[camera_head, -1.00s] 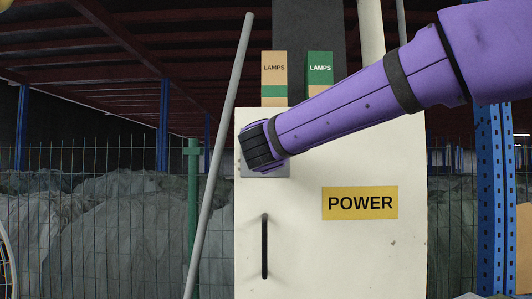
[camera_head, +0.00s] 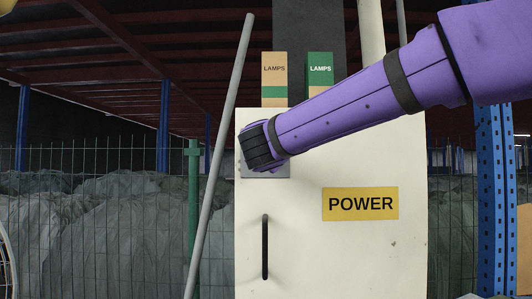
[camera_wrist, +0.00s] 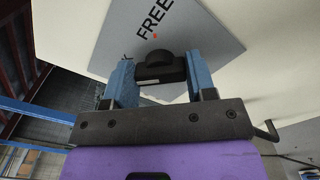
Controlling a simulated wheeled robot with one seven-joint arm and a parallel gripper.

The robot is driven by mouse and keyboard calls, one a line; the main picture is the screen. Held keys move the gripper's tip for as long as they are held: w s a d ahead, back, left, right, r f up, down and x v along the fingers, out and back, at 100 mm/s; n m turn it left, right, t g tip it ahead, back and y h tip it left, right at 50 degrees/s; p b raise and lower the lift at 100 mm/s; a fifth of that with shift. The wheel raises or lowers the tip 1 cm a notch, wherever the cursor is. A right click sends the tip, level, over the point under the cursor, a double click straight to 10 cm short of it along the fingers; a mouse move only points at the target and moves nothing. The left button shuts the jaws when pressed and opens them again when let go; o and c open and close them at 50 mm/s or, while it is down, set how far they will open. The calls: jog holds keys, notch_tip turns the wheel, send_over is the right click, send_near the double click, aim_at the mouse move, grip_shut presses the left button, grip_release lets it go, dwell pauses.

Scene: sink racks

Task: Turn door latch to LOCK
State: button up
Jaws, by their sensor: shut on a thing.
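The latch is a black knob (camera_wrist: 160,60) on a grey plate (camera_wrist: 215,38) in the wrist view. The plate carries the word FREE and a small red dot; no LOCK marking shows. My gripper (camera_wrist: 160,76) has its two blue fingers on either side of the knob and is shut on it. In the head view the plate's lower edge (camera_head: 272,173) shows on the upper left of the cream cabinet door (camera_head: 340,260). My arm's dark end covers the latch and fingers there.
A black bar handle (camera_head: 265,247) stands out below the latch, near a yellow POWER sign (camera_head: 360,204). A grey pole (camera_head: 212,190) leans close to the cabinet's left edge. Two LAMPS boxes (camera_head: 274,75) (camera_head: 320,72) stand above the cabinet. A wire fence (camera_head: 90,200) is at the left.

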jog(key=o, duration=0.9)
jog(key=shift+o, duration=0.2)
jog(key=s, duration=1)
jog(key=shift+s+a, duration=0.2)
jog(key=shift+s, duration=0.2)
